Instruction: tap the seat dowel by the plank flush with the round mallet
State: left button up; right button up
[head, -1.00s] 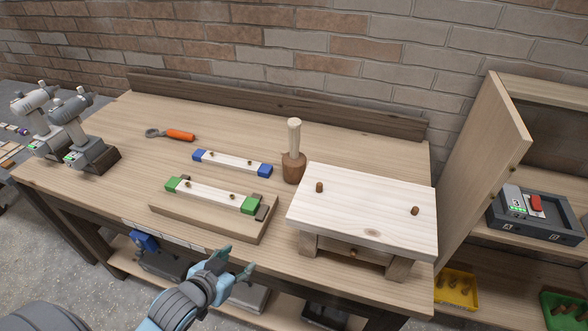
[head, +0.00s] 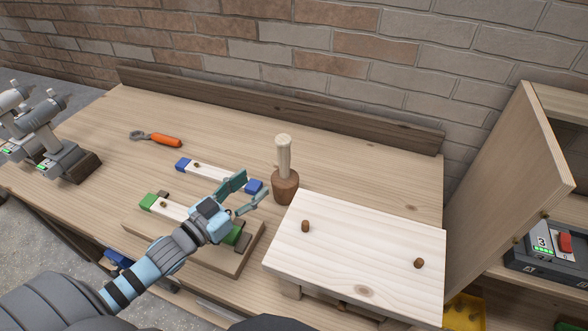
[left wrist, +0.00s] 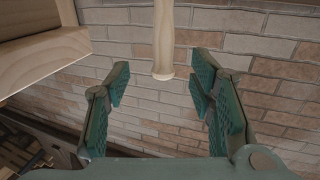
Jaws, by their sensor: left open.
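The round mallet (head: 284,185) stands head-down on the bench, its pale handle upright. My left gripper (head: 252,192) is open and empty, just left of the mallet and apart from it. In the left wrist view, the mallet handle (left wrist: 163,40) reaches in from the top, its end between the lines of the open fingers (left wrist: 160,88). Two brown dowels, a left one (head: 305,226) and a right one (head: 419,263), stick up from the pale wooden seat (head: 350,250) right of the mallet. My right gripper is not in view.
A blue-ended strip (head: 220,175) lies behind my left gripper. A green-ended strip (head: 172,211) on a wooden block is partly hidden by my arm. An orange-handled tool (head: 163,140) and drills (head: 48,140) are at left. An open cabinet door (head: 510,170) stands at right.

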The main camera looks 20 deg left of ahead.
aim_at(280, 158)
pick_arm(q)
jog(key=b+x, duration=0.9)
jog(key=b, duration=0.2)
jog(key=shift+w+r, duration=0.15)
jog(key=shift+w, duration=0.05)
jog(key=x, duration=0.2)
jog(key=b+x, duration=0.1)
jog(key=x, duration=0.1)
jog(key=shift+a+r, duration=0.2)
jog(key=shift+a, duration=0.05)
grip_shut()
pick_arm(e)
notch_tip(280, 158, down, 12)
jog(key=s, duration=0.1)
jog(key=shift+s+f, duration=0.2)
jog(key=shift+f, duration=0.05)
pick_arm(q)
jog(key=shift+r, duration=0.1)
